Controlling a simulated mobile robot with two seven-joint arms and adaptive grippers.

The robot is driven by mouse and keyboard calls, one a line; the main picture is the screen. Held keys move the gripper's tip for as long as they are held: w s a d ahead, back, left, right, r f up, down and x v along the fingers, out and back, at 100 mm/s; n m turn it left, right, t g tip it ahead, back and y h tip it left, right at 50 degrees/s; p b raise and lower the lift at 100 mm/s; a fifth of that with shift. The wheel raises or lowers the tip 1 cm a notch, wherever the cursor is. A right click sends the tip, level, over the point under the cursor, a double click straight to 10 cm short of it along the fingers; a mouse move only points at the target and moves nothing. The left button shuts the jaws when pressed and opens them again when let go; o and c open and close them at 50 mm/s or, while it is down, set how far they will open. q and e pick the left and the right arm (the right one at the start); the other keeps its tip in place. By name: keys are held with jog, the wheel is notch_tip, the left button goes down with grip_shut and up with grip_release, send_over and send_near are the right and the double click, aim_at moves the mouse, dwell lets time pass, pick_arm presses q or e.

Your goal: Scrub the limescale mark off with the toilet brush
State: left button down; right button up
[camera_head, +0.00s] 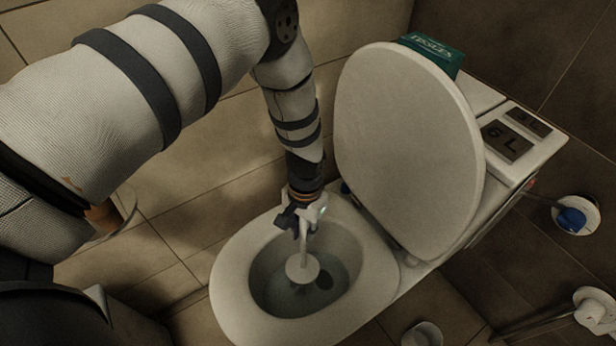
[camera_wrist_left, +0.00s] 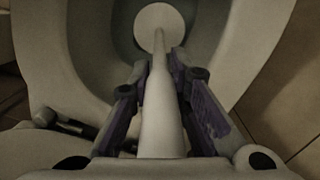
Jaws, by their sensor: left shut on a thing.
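My left gripper (camera_head: 305,214) is shut on the white handle of the toilet brush (camera_head: 302,268). The round white brush end is inside the bowl. In the left wrist view the handle (camera_wrist_left: 161,115) runs between the two fingers of the gripper (camera_wrist_left: 160,78), towards the round end inside the bowl. A darker patch shows in the bowl beside the brush end; I cannot tell whether it is the limescale mark, water or shadow. My right gripper is not in view.
The raised lid (camera_head: 408,150) leans against the cistern (camera_head: 540,150). A green tissue box (camera_head: 433,52) stands behind it. A white cup-like holder (camera_head: 424,335) is on the floor right of the bowl. A blue item (camera_head: 571,219) sits in a white round holder at right.

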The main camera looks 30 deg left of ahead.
pick_arm(q)
jog(key=shift+s+a+p, duration=0.8)
jog(key=shift+s+p, duration=0.1)
jog(key=shift+s, duration=1.65)
jog(key=shift+w+d+b, duration=0.25)
jog(key=shift+w+d, duration=0.4)
jog(key=shift+w, duration=0.25)
jog(key=shift+w+d+b, duration=0.25)
jog(key=shift+w+d, duration=0.4)
jog(key=shift+w, duration=0.25)
notch_tip(320, 180, up, 24)
jog(key=p, duration=0.7)
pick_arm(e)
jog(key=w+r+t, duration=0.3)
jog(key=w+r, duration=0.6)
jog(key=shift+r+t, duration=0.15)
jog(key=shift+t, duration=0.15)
pick_arm(q)
jog(key=shift+r, duration=0.1)
